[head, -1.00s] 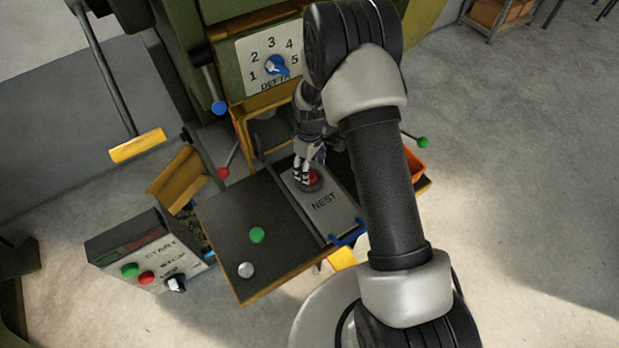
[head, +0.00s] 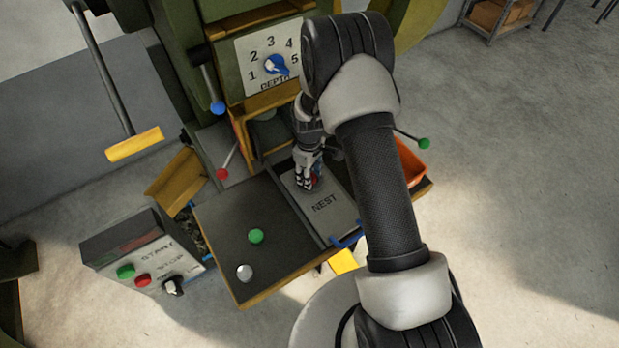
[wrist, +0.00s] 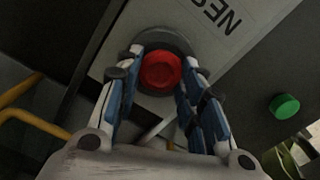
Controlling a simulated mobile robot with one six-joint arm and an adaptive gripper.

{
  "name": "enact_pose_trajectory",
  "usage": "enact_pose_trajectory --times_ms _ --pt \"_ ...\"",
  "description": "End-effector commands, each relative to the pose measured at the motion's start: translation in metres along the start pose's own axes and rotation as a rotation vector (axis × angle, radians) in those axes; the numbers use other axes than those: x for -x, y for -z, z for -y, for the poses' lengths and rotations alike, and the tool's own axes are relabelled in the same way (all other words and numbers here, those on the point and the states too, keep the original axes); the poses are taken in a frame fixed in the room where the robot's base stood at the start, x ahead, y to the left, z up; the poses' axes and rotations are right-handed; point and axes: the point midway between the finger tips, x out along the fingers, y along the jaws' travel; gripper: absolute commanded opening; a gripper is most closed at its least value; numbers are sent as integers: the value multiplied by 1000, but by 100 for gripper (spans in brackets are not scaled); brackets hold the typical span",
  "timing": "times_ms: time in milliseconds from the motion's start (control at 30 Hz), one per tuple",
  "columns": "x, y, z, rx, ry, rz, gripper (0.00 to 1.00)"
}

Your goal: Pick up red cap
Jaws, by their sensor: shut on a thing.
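The red cap (wrist: 160,71) is round and sits between my fingers in the wrist view, in front of a dark round seat (wrist: 178,40) on the NEST plate. In the head view only a bit of the red cap (head: 317,176) shows beside the fingers. My gripper (wrist: 158,82) is shut on the red cap; it also shows over the nest plate in the head view (head: 309,184). Whether the cap still touches the seat I cannot tell.
A green cap (head: 256,236) and a silver cap (head: 245,273) lie on the dark table (head: 222,222) left of the nest plate (head: 333,216). An orange bin (head: 412,163) stands right of my arm. A START/STOP box (head: 150,258) is at lower left.

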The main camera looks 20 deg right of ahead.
Motion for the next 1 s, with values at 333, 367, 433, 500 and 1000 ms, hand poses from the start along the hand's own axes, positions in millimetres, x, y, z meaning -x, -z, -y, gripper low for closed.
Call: enact_pose_trajectory --times_ms 333,367,433,500,1000 --pt "0 0 0 0 0 0 14" --pt "1 0 0 0 0 0 14" --pt "3 0 0 0 -1 -1 14" --pt "8 0 0 0 -1 -1 14" --pt "123 1 -1 0 -4 -4 14"
